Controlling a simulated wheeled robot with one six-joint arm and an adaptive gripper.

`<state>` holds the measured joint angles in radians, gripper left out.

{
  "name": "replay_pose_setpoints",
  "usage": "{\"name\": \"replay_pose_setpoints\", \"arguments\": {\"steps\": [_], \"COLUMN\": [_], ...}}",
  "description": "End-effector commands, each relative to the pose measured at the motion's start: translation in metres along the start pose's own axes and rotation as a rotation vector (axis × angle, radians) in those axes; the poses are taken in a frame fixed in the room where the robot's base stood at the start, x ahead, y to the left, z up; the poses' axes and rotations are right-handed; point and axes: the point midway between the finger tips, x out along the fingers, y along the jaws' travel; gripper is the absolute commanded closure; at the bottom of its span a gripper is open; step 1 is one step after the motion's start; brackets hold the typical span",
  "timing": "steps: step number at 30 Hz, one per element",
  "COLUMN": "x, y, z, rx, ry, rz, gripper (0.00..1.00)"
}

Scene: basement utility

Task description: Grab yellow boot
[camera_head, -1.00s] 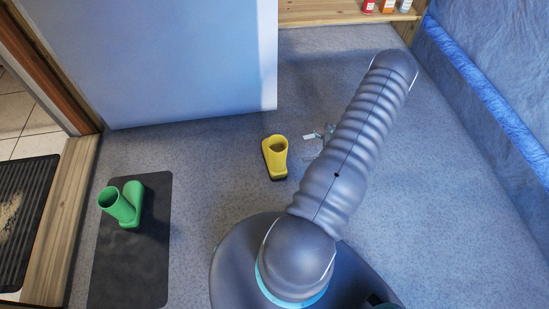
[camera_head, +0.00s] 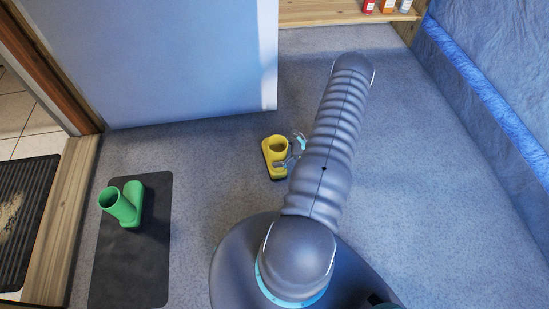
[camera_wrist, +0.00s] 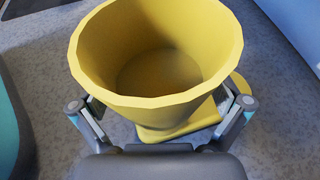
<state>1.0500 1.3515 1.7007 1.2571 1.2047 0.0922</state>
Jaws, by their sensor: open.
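The yellow boot (camera_head: 277,158) stands upright on the grey floor near the middle of the head view. In the wrist view the boot (camera_wrist: 155,107) fills the upper middle, its open top facing the camera. My gripper (camera_head: 296,150) is at the boot's right side in the head view, partly hidden by my arm. In the wrist view my gripper (camera_wrist: 160,108) is open, with one finger at each side of the boot's shaft. I cannot tell whether either finger touches it.
A green boot (camera_head: 122,204) stands on a dark mat (camera_head: 130,264) at the left. A white panel (camera_head: 190,60) rises behind the yellow boot. A wooden shelf (camera_head: 340,15) with bottles is at the back. The floor at the right is clear.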

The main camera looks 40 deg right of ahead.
Motion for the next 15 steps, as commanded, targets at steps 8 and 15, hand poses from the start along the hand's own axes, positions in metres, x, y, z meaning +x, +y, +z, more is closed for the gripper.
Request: {"name": "replay_pose_setpoints", "arguments": {"steps": [8, 15], "x": [0.0026, 0.0026], "y": [-0.0002, -0.0002], "z": [-0.0002, -0.0001], "rx": [0.0, 0.0], "ry": [0.0, 0.001], "rz": [-0.002, -0.001], "gripper": [0.0, 0.6]}}
